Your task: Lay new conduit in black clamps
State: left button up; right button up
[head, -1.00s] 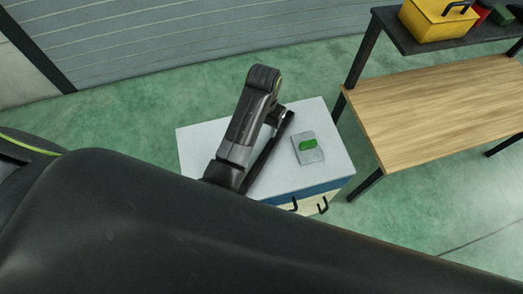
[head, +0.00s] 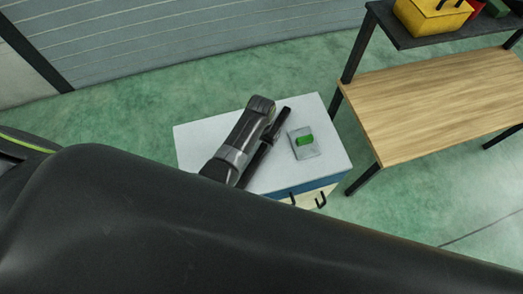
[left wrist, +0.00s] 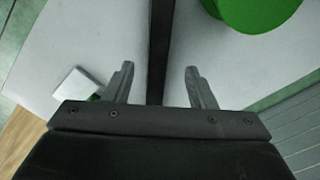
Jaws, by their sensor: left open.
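A long, straight dark bar, which looks like the conduit (head: 281,122), lies on the white top of a cabinet (head: 200,140). My left arm reaches over the cabinet top along the bar's left side. My left gripper (left wrist: 158,72) is open in the left wrist view, with one finger on each side of the conduit (left wrist: 160,40). The fingers stand apart from it. In the head view, the arm and the bar mostly hide the fingers. My right gripper and the black clamps are not in view.
A grey plate with a green piece (head: 305,140) lies right of the conduit. A large round green thing (left wrist: 255,8) shows in the left wrist view. A wooden workbench (head: 430,105) stands at right, with a yellow toolbox (head: 430,18) on its shelf.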

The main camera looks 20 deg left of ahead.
aim_at(261, 150)
pick_arm(q)
jog(key=shift+s+d+f, duration=0.1)
jog(key=shift+f, duration=2.3)
grip_shut()
